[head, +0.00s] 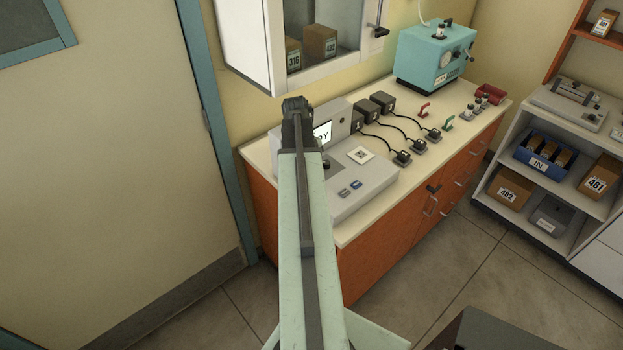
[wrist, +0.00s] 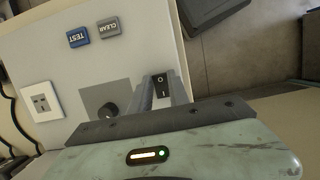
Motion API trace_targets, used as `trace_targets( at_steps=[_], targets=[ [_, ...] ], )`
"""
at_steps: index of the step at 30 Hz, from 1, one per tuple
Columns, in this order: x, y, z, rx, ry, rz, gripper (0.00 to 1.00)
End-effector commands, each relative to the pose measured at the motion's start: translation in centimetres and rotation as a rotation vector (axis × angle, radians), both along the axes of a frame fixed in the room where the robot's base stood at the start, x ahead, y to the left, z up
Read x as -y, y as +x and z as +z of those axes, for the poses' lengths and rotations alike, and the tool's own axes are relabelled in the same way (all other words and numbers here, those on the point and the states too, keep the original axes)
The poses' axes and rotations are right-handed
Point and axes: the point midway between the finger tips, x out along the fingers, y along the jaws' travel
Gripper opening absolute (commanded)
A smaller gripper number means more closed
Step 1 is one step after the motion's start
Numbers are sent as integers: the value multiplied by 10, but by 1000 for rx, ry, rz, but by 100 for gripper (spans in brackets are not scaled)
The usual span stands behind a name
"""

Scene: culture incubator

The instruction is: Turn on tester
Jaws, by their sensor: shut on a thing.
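The tester (head: 362,190) is a grey box on the left end of the counter. Its lit white screen (head: 323,134) shows letters ending in "Y", partly hidden by my arm. In the wrist view its panel (wrist: 125,70) carries a blue TEST button (wrist: 77,38), a grey CLEAR button (wrist: 109,27), a dark knob (wrist: 108,110) and a black rocker switch (wrist: 160,91) marked O and I. My gripper (wrist: 161,78) is shut with the rocker switch between its grey fingers. In the head view the fingertips are hidden behind my arm.
Black adapters (head: 381,102) with cables stand right of the tester. A teal machine (head: 435,55) is at the back. A wall cabinet (head: 250,45) hangs above the tester. A shelf unit (head: 565,205) stands at the right, across open floor.

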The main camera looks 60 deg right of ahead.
Motion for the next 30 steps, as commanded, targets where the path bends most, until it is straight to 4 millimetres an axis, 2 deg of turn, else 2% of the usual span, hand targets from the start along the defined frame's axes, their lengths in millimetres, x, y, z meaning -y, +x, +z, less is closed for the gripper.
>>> trace_targets(
  at_steps=[3,4,6,19,23,30],
  targets=[
    [0,-1,0,0,0,-1,0],
    [0,-1,0,0,0,-1,24],
    [0,-1,0,0,0,-1,44],
    [0,0,6,1,0,1,44],
    [1,2,21,1,0,2,44],
    [3,7,61,1,0,5,44]
  ],
)
